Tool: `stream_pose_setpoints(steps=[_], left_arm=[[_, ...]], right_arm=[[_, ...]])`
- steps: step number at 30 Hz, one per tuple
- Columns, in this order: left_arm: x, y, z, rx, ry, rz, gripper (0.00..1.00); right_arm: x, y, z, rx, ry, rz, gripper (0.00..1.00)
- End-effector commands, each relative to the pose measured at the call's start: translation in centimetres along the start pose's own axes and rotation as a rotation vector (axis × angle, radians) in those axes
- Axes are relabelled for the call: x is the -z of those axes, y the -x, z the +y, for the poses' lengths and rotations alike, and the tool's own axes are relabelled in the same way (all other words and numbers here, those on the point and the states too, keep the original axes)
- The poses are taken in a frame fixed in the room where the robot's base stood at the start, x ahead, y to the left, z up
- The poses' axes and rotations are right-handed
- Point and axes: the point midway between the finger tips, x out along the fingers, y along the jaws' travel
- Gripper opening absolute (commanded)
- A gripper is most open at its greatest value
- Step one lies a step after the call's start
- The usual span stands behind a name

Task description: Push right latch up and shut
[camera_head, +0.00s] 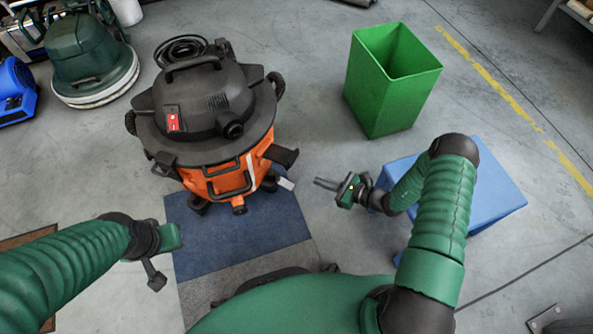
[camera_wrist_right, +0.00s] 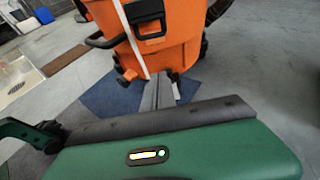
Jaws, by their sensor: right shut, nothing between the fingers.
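The orange and black vacuum (camera_head: 215,125) stands upright in the head view. Its right latch (camera_head: 282,155) is a black flap sticking outward from the right side of the orange tank. In the right wrist view the black latch (camera_wrist_right: 146,14) shows at the top, right of a white strip. My right gripper (camera_head: 326,184) is shut and empty, to the right of the vacuum and apart from the latch. Its fingers (camera_wrist_right: 160,93) lie close together and point toward the tank in the wrist view. My left gripper (camera_head: 154,274) is at lower left, away from the vacuum; its finger gap is unclear.
A blue and grey mat (camera_head: 235,242) lies under and in front of the vacuum. A blue box (camera_head: 492,195) stands behind my right arm, and a green bin (camera_head: 385,105) stands at the back right. Floor between the vacuum and bin is clear.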

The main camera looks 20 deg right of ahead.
Motion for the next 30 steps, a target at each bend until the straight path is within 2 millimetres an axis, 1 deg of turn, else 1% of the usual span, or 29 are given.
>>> stream_pose_setpoints(steps=[5, 8, 11, 21, 22, 24, 27, 30], left_arm=[[0.0, -0.2, 0.0, 0.0, 0.0, 0.0, 0.0], [-0.2, -0.9, 0.0, 0.0, 0.0, 0.0, 0.0], [-0.5, -2.0, 0.0, 0.0, 0.0, 0.0, 0.0], [-1.4, -6.1, 0.0, 0.0, 0.0, -0.001, 0.0], [-1.4, -6.0, 0.0, 0.0, 0.0, -0.001, 0.0], [-1.5, -6.3, 0.0, 0.0, 0.0, -0.001, 0.0], [-1.6, -6.7, 0.0, 0.0, 0.0, 0.0, 0.0], [-1.6, -6.8, 0.0, 0.0, 0.0, 0.0, 0.0]], right_arm=[[0.2, -0.3, 0.0, -0.004, -0.001, 0.0, 0.0], [0.4, -1.3, 0.1, -0.007, 0.0, 0.0, 0.0], [0.6, -3.2, 0.2, -0.009, 0.001, 0.0, 0.0], [0.6, -10.7, 0.2, -0.008, 0.003, -0.001, 0.0], [-0.4, -10.1, 0.0, -0.005, 0.004, 0.0, 0.0], [-1.7, -9.5, 0.0, -0.005, 0.003, 0.0, 0.0], [-2.9, -9.0, 0.1, -0.005, 0.002, 0.0, 0.0], [-3.5, -8.8, 0.1, -0.005, 0.0, 0.001, 0.0]])
